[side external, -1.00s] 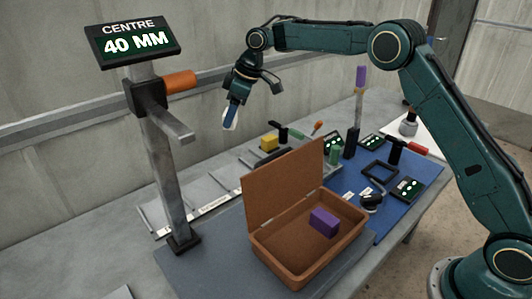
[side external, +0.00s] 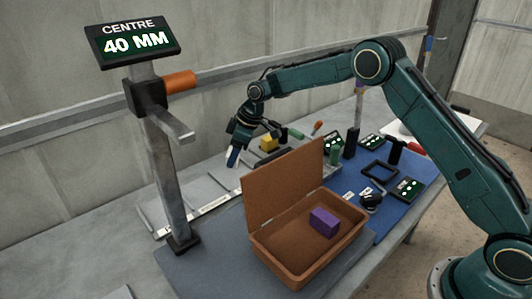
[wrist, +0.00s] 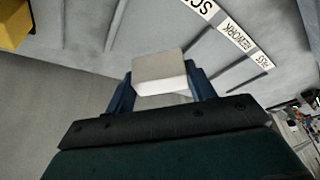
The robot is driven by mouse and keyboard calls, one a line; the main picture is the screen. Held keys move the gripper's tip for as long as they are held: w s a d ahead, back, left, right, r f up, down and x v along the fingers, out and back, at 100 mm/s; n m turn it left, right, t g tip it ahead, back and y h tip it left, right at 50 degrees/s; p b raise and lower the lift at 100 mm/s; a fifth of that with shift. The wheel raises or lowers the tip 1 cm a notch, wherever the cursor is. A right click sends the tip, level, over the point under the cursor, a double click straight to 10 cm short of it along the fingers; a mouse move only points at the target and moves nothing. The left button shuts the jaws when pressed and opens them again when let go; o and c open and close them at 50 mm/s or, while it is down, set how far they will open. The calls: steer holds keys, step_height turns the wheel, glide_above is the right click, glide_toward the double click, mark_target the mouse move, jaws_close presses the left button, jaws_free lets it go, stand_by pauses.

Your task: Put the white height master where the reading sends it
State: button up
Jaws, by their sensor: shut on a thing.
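The white height master (wrist: 160,70) is a small white block between the blue fingers of my gripper (wrist: 162,88) in the wrist view. My gripper is shut on it. In the side view my gripper (side external: 233,158) points down over the grey divided rack, behind the open brown box; the block is mostly hidden there by the fingers. The reading display (side external: 138,40) shows "CENTRE 40 MM". The rack's label strip (side external: 208,203) shows in the wrist view as a REWORK label (wrist: 236,37), a PASS label (wrist: 263,61) and a cut-off label starting "SC" (wrist: 198,6).
A yellow block (side external: 268,143) stands at the rack's far end. The brown box (side external: 290,262) with raised lid holds a purple block (side external: 324,222). The gauge post (side external: 165,170) stands left of my gripper. The blue mat (side external: 392,212) carries several tools and small displays.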

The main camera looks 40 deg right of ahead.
mark_target(236, 164)
steer(key=shift+f, duration=2.1)
steer(key=o, duration=1.2)
steer(key=shift+f, duration=0.15)
steer(key=v, duration=1.2)
